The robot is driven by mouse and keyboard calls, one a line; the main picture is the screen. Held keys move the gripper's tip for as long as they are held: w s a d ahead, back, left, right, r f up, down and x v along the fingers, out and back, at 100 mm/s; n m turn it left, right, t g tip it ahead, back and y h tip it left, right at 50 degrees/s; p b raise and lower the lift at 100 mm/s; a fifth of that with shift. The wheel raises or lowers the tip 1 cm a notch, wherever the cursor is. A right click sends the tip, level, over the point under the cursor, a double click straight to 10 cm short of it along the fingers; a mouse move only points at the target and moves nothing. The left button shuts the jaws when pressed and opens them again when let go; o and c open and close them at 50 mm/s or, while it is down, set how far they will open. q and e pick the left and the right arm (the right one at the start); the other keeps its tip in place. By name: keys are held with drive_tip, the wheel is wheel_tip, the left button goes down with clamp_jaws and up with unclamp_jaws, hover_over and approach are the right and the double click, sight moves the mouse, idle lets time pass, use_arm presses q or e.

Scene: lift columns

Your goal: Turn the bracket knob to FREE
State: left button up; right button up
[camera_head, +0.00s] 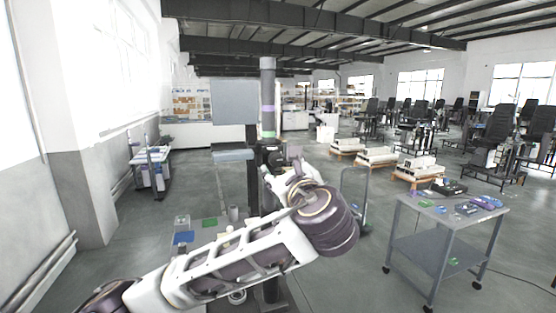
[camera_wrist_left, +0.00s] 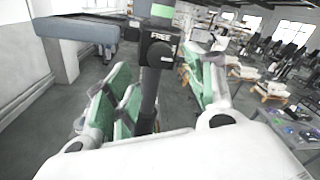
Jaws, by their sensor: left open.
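A dark upright column (camera_head: 268,90) with purple and green bands stands ahead of me. Its black bracket (camera_head: 268,146) is partly hidden by my left wrist. In the left wrist view, the black bracket knob (camera_wrist_left: 160,55) is on the bracket, just below a white FREE label (camera_wrist_left: 161,37). I cannot tell which way the knob points. My left gripper (camera_wrist_left: 158,66) is open, with green-padded fingers on either side of the column, below and around the knob in the picture. Nothing is held. In the head view the gripper (camera_head: 277,170) is mostly hidden behind my wrist. My right gripper is not in view.
A grey shelf (camera_wrist_left: 75,28) sticks out left of the column. A grey panel (camera_head: 234,102) stands behind it. A low bench with a blue item (camera_head: 184,237) lies behind my forearm. A grey cart (camera_head: 448,215) with small parts stands at right. Open floor lies between.

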sight(277, 161)
use_arm(q)
drive_tip(key=p+x, duration=0.1)
drive_tip(key=x, duration=0.2)
drive_tip(key=shift+w+r, duration=0.1)
drive_tip(key=shift+w, duration=0.1)
drive_tip(key=shift+x, duration=0.95)
drive_tip(key=c, duration=1)
